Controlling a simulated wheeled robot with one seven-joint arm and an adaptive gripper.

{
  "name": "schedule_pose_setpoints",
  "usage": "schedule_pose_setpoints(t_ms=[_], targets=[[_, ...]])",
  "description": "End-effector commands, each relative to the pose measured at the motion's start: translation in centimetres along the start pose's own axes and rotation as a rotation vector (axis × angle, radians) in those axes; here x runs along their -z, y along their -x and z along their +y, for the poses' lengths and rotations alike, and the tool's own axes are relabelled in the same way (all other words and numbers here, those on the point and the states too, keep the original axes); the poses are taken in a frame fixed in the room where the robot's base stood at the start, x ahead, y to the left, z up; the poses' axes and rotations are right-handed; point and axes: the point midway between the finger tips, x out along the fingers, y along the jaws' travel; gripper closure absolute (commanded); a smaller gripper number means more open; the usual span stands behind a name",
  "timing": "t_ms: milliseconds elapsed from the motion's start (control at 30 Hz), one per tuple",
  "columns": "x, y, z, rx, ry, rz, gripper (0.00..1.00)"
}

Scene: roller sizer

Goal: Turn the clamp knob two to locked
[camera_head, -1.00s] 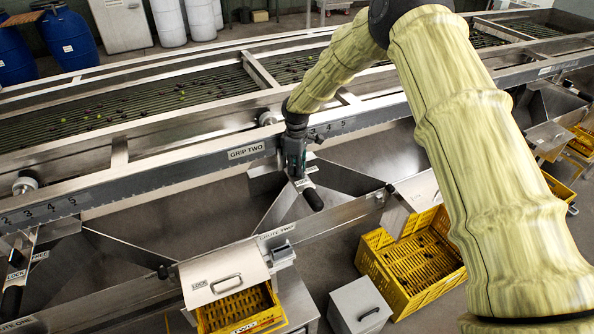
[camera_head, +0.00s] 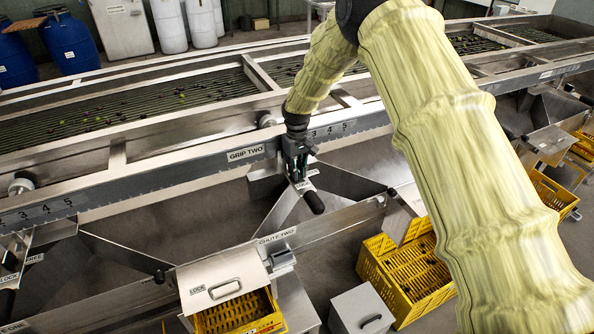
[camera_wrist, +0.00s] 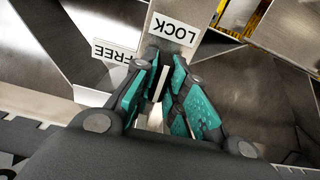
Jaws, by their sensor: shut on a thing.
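My gripper (camera_head: 297,172) reaches down at the rail beside the GRIP TWO label (camera_head: 246,153). In the wrist view its teal-padded fingers (camera_wrist: 163,62) are closed in around a small part at the clamp. A black handle (camera_head: 313,202) sticks out just below my gripper in the head view.
The numbered rail (camera_head: 180,170) runs along the roller bed (camera_head: 130,112). Below stand the CHUTE TWO cover (camera_head: 222,280), yellow crates (camera_head: 375,262) and a grey lidded box (camera_head: 362,312). Another clamp with LOCK and FREE labels is at the far left.

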Motion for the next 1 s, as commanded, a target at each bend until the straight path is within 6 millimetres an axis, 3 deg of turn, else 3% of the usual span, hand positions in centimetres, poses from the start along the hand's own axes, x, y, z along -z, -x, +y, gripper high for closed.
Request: schedule_pose_setpoints(t_ms=[633, 667, 767, 1000], targets=[[0.39, 0.47, 0.12, -0.002, -0.052, 0.01, 1.0], [0.39, 0.47, 0.12, -0.002, -0.052, 0.01, 0.84], [0.31, 0.38, 0.1, -0.002, -0.052, 0.008, 0.66], [0.14, 0.16, 0.06, -0.001, -0.052, 0.004, 0.64]])
